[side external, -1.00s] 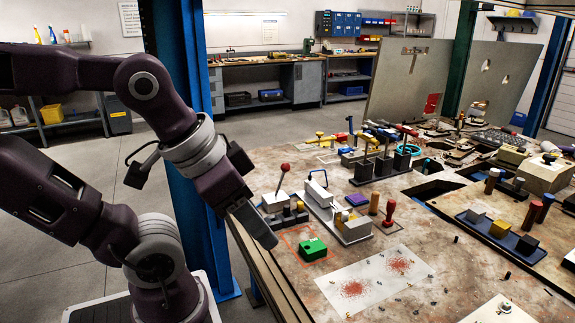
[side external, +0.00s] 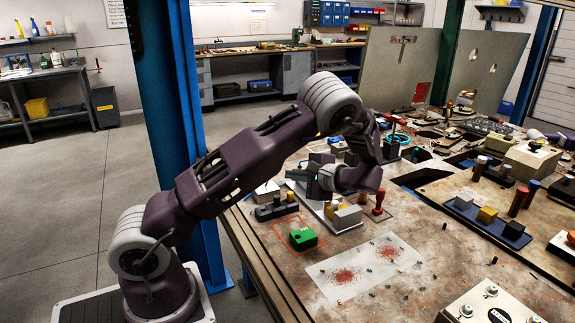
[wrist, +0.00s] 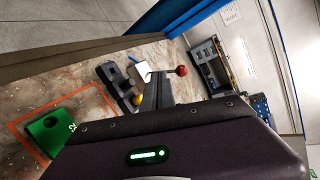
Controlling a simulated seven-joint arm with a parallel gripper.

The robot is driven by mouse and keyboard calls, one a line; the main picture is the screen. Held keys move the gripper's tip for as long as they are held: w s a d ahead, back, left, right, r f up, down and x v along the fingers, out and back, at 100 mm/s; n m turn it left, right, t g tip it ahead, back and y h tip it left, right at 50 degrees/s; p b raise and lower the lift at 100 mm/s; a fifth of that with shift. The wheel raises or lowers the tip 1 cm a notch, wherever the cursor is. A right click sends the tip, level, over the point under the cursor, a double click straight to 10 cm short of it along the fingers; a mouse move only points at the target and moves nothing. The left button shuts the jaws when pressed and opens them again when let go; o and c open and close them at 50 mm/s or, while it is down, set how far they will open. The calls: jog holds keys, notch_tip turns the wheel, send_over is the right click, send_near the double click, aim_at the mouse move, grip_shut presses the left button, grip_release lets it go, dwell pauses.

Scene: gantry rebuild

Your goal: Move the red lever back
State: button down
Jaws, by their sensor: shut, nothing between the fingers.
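The red lever's ball knob (wrist: 182,71) shows in the wrist view, on a thin rod beside a white base block (wrist: 142,70). In the side view the white base (side external: 266,190) shows at the table's left edge, but the knob is hidden by my arm or gripper. My gripper (side external: 290,174) is shut and empty, low over the table and just right of that base. In the wrist view its fingertips (wrist: 158,82) appear close to the white base, with the knob just beyond to the right. I cannot tell whether they touch the lever.
A black block unit (side external: 277,208) and a green block (side external: 303,238) in an orange outline stand in front of the base. A red-handled stamp (side external: 379,200) stands to the right. Fixtures crowd the table behind my gripper. A white sheet (side external: 364,265) lies flat at the front.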

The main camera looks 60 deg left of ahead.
jog(key=w+a+f+m+t+y, duration=0.2)
jog(key=w+a+f+m+y, duration=0.1)
jog(key=w+f+y, duration=0.15)
jog(key=a, duration=1)
jog(key=shift+w+r, duration=0.2)
jog(key=shift+r, duration=0.05)
